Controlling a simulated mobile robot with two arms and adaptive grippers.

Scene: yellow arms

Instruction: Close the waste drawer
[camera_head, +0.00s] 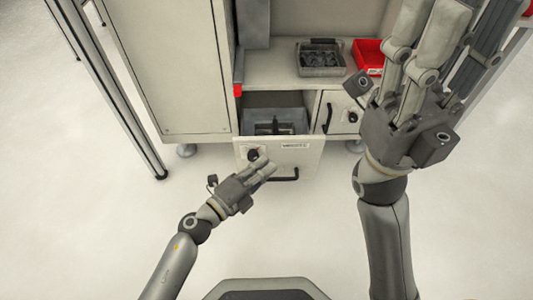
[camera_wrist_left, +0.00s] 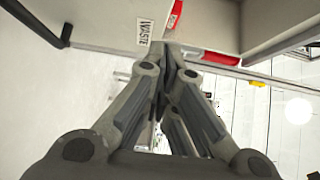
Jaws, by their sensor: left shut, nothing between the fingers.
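The waste drawer (camera_head: 305,158) stands pulled out from the cabinet in the head view, with a grey bin (camera_head: 290,118) and a dark object inside. Its white front bears a WASTE label, a dark knob and a black handle (camera_head: 284,177). My left gripper (camera_head: 268,167) is shut and empty, just in front of the drawer's left half, left of the handle. Whether it touches cannot be told. In the left wrist view, its fingers (camera_wrist_left: 172,62) meet just below the WASTE label (camera_wrist_left: 145,32). My right gripper (camera_head: 445,35) is open, raised at the right, its fingertips partly cut off.
A closed cabinet door (camera_head: 328,112) with a handle is right of the drawer. Above are a grey tray of dark pieces (camera_head: 320,70) and a red bin (camera_head: 372,58), partly behind my right gripper. The floor (camera_head: 290,225) in front is clear.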

